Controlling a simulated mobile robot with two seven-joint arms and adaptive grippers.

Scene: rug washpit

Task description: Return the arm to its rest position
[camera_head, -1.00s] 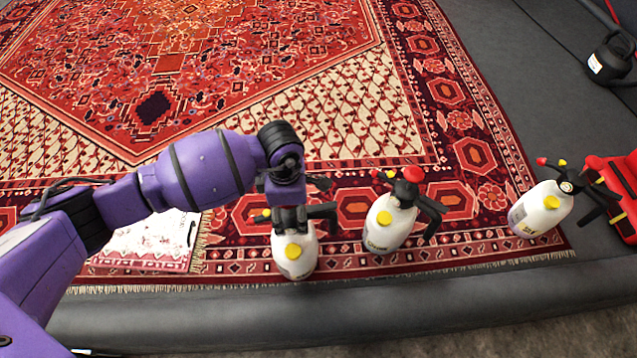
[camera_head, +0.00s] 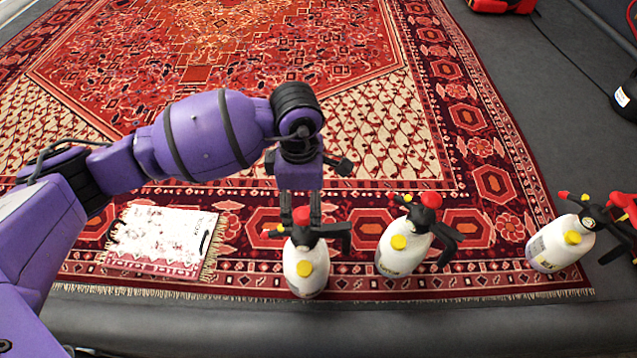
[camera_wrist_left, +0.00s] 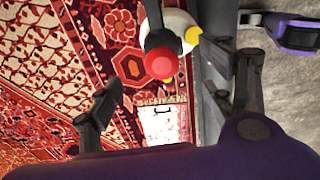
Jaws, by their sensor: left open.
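My left gripper (camera_head: 301,208) is open and points down, just above the left white spray bottle (camera_head: 306,268). That bottle stands upright near the front edge of the patterned red rug (camera_head: 370,140), with a red knob and black handle on top. In the left wrist view, the open fingers of my left gripper (camera_wrist_left: 172,92) are spread on either side of the bottle's red knob (camera_wrist_left: 160,64), with nothing held between them. I cannot tell the exact gap between fingertips and bottle top. My right gripper is not in view.
Two more white spray bottles stand to the right, one close by (camera_head: 403,252) and one at the rug's right corner (camera_head: 558,245). A small white printed mat (camera_head: 160,238) lies on the rug at left. A dark padded border (camera_head: 400,325) runs along the front.

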